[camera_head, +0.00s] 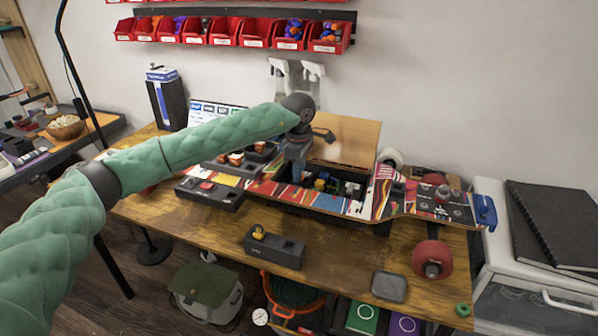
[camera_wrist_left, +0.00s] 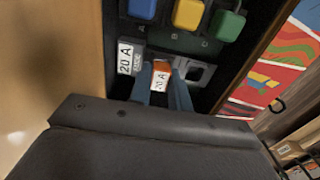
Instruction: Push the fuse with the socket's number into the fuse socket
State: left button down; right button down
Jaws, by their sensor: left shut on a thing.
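My left gripper (camera_head: 295,168) reaches down into the open compartment of the skateboard-like board. In the left wrist view its two fingers (camera_wrist_left: 166,92) are shut on an orange fuse (camera_wrist_left: 161,76) with a white label reading 20 A. A white socket label (camera_wrist_left: 126,57) beside it also reads 20 A, with smaller print below. A grey socket part (camera_wrist_left: 196,73) with a dark opening shows just right of the fingers. The fuse's lower end is hidden, so I cannot tell whether it is seated. My right gripper is not in view.
Blue (camera_wrist_left: 142,8), yellow (camera_wrist_left: 188,13) and green (camera_wrist_left: 227,25) blocks sit in a row beside the fuse area. The compartment's walls are close around the gripper. A dark box (camera_head: 274,248) stands at the table's front. An open lid (camera_head: 345,138) stands behind the compartment.

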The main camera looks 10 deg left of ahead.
pick_arm(q)
jog(key=shift+f+b, duration=0.35)
jog(key=shift+f, duration=0.15)
dwell(0.6)
jog(key=c, duration=0.9)
grip_release()
jog(key=shift+c, duration=0.2)
jog(key=shift+r, duration=1.55)
jog(key=shift+r+p, duration=0.85)
jog(key=shift+r, duration=2.15)
